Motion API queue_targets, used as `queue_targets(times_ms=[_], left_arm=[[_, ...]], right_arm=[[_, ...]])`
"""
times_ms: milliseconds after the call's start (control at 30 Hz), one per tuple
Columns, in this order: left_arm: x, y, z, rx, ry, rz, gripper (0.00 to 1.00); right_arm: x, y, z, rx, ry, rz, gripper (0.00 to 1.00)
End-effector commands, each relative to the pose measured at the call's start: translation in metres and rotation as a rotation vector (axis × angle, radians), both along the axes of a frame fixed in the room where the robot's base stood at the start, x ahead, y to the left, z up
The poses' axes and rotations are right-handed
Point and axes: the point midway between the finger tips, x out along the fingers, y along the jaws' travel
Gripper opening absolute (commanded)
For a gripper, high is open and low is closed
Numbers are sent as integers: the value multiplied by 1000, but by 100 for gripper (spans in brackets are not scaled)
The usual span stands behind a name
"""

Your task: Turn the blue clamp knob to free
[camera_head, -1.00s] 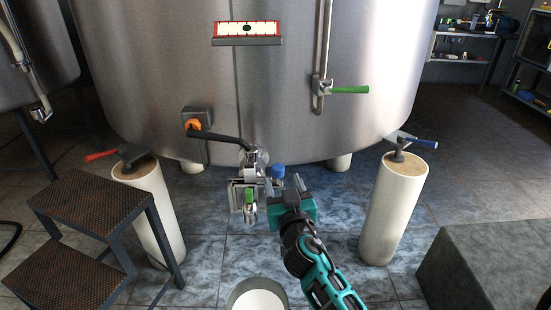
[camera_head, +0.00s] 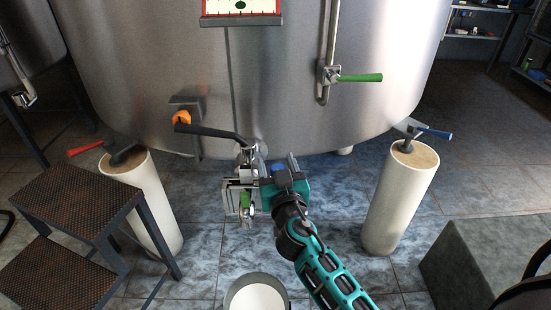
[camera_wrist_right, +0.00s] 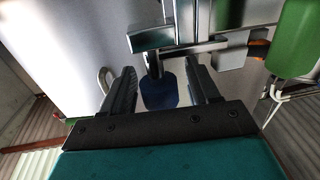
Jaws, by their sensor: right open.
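The blue clamp knob (camera_wrist_right: 159,92) hangs below a metal bracket in the right wrist view, between the two open fingers of my right gripper (camera_wrist_right: 162,88). Gaps show on both sides of the knob, so the fingers seem apart from it. In the head view the knob (camera_head: 279,169) is a small blue patch, largely hidden by my right gripper (camera_head: 279,165). The gripper is beside the metal valve fitting (camera_head: 243,190) at the tank's foot. A green handle (camera_head: 245,202) sits on that fitting and shows large in the wrist view (camera_wrist_right: 291,38). My left gripper is not in view.
The steel tank (camera_head: 280,80) fills the back. An orange knob (camera_head: 182,118) with a dark bar and a green lever (camera_head: 361,77) are on it. A white bucket (camera_head: 257,293) stands below. Steps (camera_head: 70,205) are left; a pale post (camera_head: 398,200) is right.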

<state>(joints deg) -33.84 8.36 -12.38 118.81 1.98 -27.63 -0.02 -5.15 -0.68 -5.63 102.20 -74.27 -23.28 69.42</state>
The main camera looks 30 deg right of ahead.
Motion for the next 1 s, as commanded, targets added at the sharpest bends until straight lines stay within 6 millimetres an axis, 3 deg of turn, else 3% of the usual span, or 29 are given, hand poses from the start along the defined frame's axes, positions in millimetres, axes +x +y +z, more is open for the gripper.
queue_targets(times_ms=[333, 867, 1000], left_arm=[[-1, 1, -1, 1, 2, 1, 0], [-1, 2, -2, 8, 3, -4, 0], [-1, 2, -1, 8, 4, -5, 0]], right_arm=[[-1, 1, 0, 0, 0, 0, 59], [0, 0, 0, 0, 0, -1, 9], [0, 0, 0, -1, 0, 4, 8]])
